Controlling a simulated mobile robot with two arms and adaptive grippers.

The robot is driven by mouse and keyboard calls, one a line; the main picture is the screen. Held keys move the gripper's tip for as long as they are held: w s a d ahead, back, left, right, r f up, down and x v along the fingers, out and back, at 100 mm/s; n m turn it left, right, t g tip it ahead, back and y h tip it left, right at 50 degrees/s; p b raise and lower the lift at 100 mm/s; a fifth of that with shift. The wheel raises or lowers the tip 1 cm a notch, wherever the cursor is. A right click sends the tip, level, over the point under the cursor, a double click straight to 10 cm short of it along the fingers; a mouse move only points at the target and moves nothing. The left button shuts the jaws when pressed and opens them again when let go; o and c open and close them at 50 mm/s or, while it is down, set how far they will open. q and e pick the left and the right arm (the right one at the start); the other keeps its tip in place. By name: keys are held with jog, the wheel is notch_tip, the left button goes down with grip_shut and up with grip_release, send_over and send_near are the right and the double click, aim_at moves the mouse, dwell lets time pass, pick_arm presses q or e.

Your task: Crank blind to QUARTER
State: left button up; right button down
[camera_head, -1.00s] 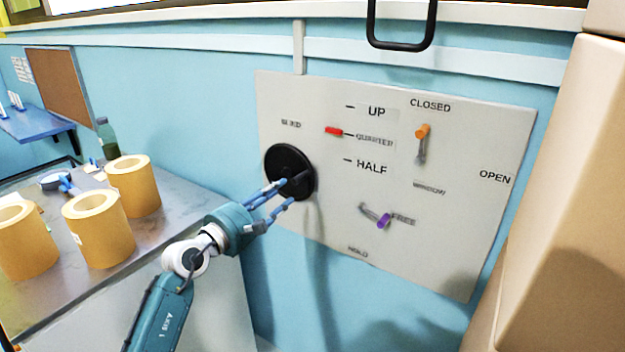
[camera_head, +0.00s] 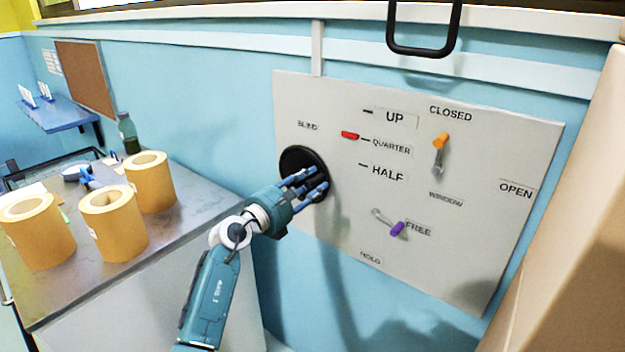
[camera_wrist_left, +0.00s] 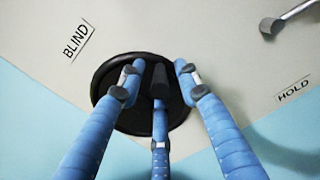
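The round black blind crank (camera_head: 291,160) sits at the left of a grey wall panel (camera_head: 330,225), under the BLIND label. A red pointer (camera_head: 350,135) stands beside the QUARTER mark, between UP and HALF. My left gripper (camera_head: 311,187) is at the crank, its blue fingers in front of the disc. In the left wrist view, the crank's dark knob (camera_wrist_left: 160,80) sits between the spread fingers, with gaps seeming to show at both sides. The disc (camera_wrist_left: 110,75) is partly hidden by the fingers. My right gripper is not in view.
An orange-tipped lever (camera_head: 441,142) points to CLOSED and a purple-tipped lever (camera_head: 398,229) to FREE. A black handle (camera_head: 422,52) hangs above the panel. Kraft rolls (camera_head: 113,224) stand on the counter at left. A large beige surface (camera_head: 560,250) borders the right.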

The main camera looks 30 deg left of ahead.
pick_arm(q)
jog(key=shift+w, duration=0.3)
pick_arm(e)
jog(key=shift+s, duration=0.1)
